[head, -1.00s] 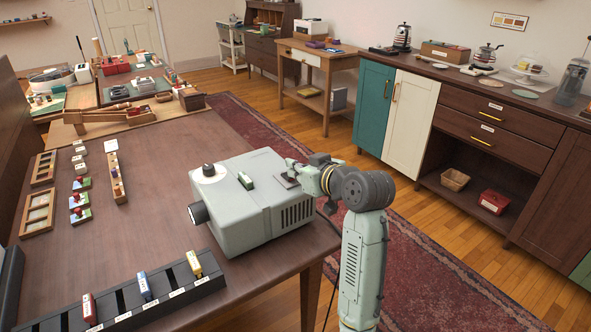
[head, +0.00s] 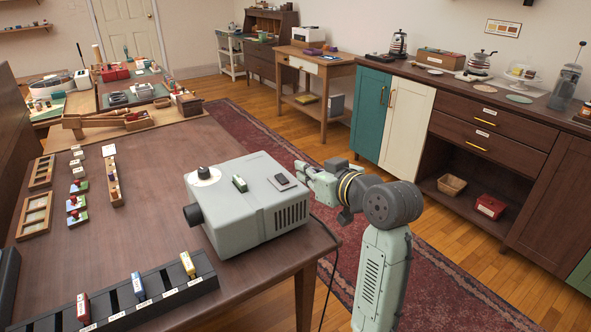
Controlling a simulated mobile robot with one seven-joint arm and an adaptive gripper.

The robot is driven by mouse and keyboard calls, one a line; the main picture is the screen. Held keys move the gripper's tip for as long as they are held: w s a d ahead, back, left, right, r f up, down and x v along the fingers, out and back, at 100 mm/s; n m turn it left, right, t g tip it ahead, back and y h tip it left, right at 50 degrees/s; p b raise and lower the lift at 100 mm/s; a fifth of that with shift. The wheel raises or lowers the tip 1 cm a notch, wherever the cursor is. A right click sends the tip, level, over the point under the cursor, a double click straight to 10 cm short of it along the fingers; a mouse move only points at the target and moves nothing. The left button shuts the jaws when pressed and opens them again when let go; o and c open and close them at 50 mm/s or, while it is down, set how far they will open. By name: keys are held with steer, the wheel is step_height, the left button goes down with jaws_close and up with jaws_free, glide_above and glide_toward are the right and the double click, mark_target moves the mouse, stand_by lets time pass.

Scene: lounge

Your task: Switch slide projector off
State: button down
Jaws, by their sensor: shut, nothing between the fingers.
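The slide projector (head: 238,215) is a grey box on the near right part of the dark wooden table. Its lens points to the left, and a black round knob on a white dial (head: 204,173) sits on its top. Which way the rocker is tipped is too small to tell. My gripper (head: 301,167) is shut and empty, just right of and behind the switch, apparently clear of the projector.
A dark slotted rack (head: 155,289) with several coloured slides lies at the table's front. Wooden trays (head: 36,214) and small blocks lie at left. A cable hangs past the table's right edge. Cabinets (head: 405,115) stand at the right, beyond open floor and a red rug.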

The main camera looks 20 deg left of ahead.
steer(key=shift+v, duration=2)
steer(key=shift+f, duration=0.2)
